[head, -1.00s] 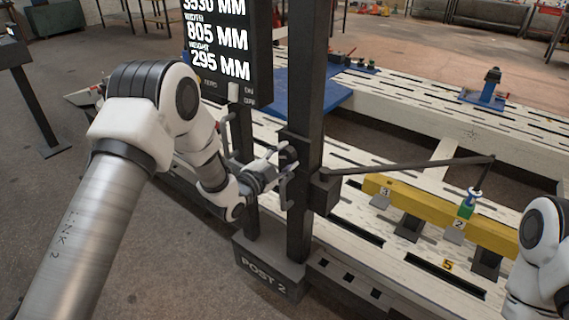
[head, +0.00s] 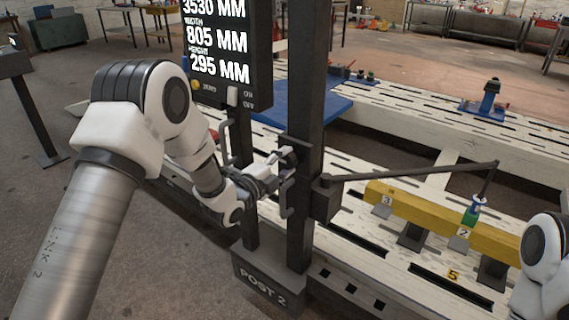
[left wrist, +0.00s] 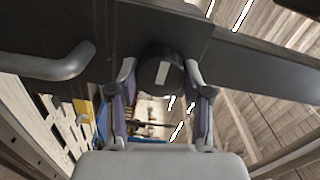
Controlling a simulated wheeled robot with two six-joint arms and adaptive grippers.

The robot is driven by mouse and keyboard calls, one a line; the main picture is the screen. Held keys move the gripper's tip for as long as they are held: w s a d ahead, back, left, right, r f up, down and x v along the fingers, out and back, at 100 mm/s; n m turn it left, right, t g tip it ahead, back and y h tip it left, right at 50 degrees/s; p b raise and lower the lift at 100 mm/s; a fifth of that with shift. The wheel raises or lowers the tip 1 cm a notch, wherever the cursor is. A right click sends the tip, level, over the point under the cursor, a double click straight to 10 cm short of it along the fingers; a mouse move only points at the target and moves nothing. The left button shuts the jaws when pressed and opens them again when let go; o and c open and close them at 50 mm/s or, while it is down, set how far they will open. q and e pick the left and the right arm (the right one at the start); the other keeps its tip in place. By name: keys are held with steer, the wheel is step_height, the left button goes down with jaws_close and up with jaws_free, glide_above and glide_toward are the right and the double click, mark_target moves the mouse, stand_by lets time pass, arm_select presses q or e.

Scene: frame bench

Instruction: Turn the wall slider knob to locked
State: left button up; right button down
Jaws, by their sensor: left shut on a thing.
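The dark round slider knob (left wrist: 161,76) with a pale line mark sits on the dark slider plate in the left wrist view. The pale line runs nearly upright in that picture, tilted slightly. My left gripper (left wrist: 160,95) has a finger on each side of the knob and is shut on it. In the head view my left gripper (head: 283,157) is at the slider on the dark post (head: 303,120), its fingers hiding most of the knob. No locked or unlocked lettering is readable. My right gripper is not in view.
A grey handle (head: 287,200) is just below the knob. A dark measuring arm (head: 420,172) reaches right from the slider over the yellow beam (head: 405,204). The display (head: 219,50) hangs left of the post. The slotted bench (head: 365,155) lies behind.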

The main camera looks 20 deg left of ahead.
arm_select(q)
steer(key=o, duration=1.2)
steer(key=shift+c, duration=0.2)
steer(key=v, duration=1.2)
